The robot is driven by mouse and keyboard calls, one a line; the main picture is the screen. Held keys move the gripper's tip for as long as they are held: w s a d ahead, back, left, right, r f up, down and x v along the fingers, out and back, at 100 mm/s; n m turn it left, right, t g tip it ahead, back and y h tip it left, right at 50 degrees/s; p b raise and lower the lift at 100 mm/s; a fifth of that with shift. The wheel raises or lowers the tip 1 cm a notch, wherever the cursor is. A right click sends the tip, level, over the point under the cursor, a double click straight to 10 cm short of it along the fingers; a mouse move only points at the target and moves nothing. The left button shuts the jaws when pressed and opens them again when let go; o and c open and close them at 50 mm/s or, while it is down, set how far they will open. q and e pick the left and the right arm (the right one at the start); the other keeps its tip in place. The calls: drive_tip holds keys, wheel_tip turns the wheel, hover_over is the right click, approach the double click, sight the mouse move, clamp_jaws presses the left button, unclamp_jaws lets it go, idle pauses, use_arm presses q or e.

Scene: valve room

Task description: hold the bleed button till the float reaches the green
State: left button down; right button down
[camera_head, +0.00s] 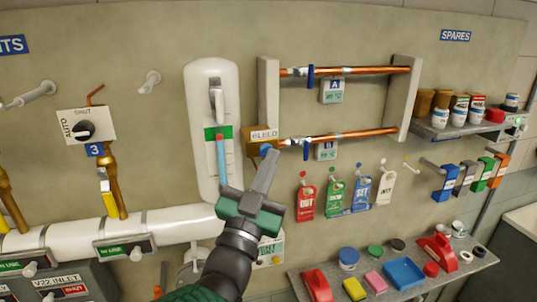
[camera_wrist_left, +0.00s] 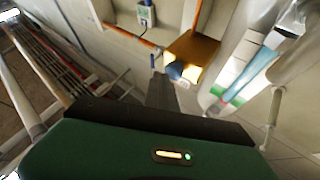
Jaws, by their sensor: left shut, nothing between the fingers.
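The bleed box (camera_head: 254,135), brown with a pale "BLEED" label, is on the wall right of the white gauge housing (camera_head: 202,84). Its blue button (camera_head: 266,148) is at the tips of my left gripper (camera_head: 270,155). The gripper is shut and empty; whether it presses the button cannot be told. The left wrist view shows the button (camera_wrist_left: 176,70) just beyond the fingers (camera_wrist_left: 162,92). The gauge has a light blue column (camera_head: 221,158) and a green band (camera_head: 211,133). A small red float (camera_head: 219,137) appears level with the band's lower part. My right gripper is out of view.
Copper pipes (camera_head: 350,72) with blue-handled valves run right of the box. Colored tags (camera_head: 335,195) hang below them. A shelf (camera_head: 415,285) with lids, a blue tray and red items is at lower right. A white pipe (camera_head: 180,222) runs at lower left.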

use_arm(q)
drive_tip(key=shift+s+a, duration=0.1)
drive_tip(key=shift+s, duration=0.55)
drive_tip(key=s, duration=0.1)
drive_tip(key=s+d+b, duration=0.1)
drive_tip(key=s, duration=0.1)
drive_tip(key=s+b, duration=0.1)
drive_tip(key=shift+s+d, duration=0.3)
drive_tip(key=shift+s, duration=0.1)
drive_tip(key=shift+w, duration=0.15)
